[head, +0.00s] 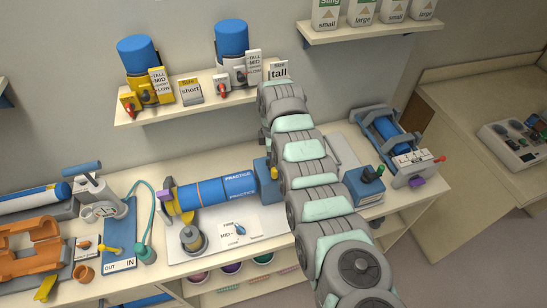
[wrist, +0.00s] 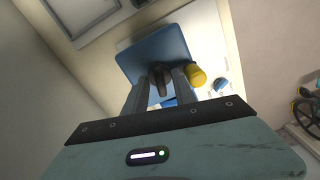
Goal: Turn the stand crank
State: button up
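The practice stand has a blue roll (head: 212,190) lying across it, with PRACTICE printed on it, and a blue end block (head: 263,186) at its right. In the wrist view the blue block (wrist: 155,50) lies straight ahead of my gripper (wrist: 160,82). A dark crank part (wrist: 157,73) shows between the two fingertips, which are apart. A yellow knob (wrist: 196,77) sits just outside the right finger. Whether the fingers press on the dark part cannot be told. In the head view my arm hides the gripper and most of the crank.
A white MID panel (head: 238,232) with a blue knob lies in front of the stand. A small blue box (head: 364,186) stands right of my arm. Another stand with a blue roll (head: 392,134) is further right. A shelf (head: 185,105) with blue canisters is above.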

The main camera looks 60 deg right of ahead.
grip_shut()
jog(key=shift+f+m, duration=0.1)
jog(key=shift+m, duration=0.3)
jog(key=m+b, duration=0.2)
jog(key=shift+w+m, duration=0.1)
jog(key=shift+m, duration=0.3)
jog(key=m+b, duration=0.3)
jog(key=m, duration=0.2)
jog(key=shift+f, duration=0.1)
jog(key=m+b, duration=0.3)
jog(key=m, duration=0.2)
jog(key=shift+m, duration=0.4)
jog(key=m+b, duration=0.1)
jog(key=m, duration=0.3)
jog(key=shift+m+b, duration=0.4)
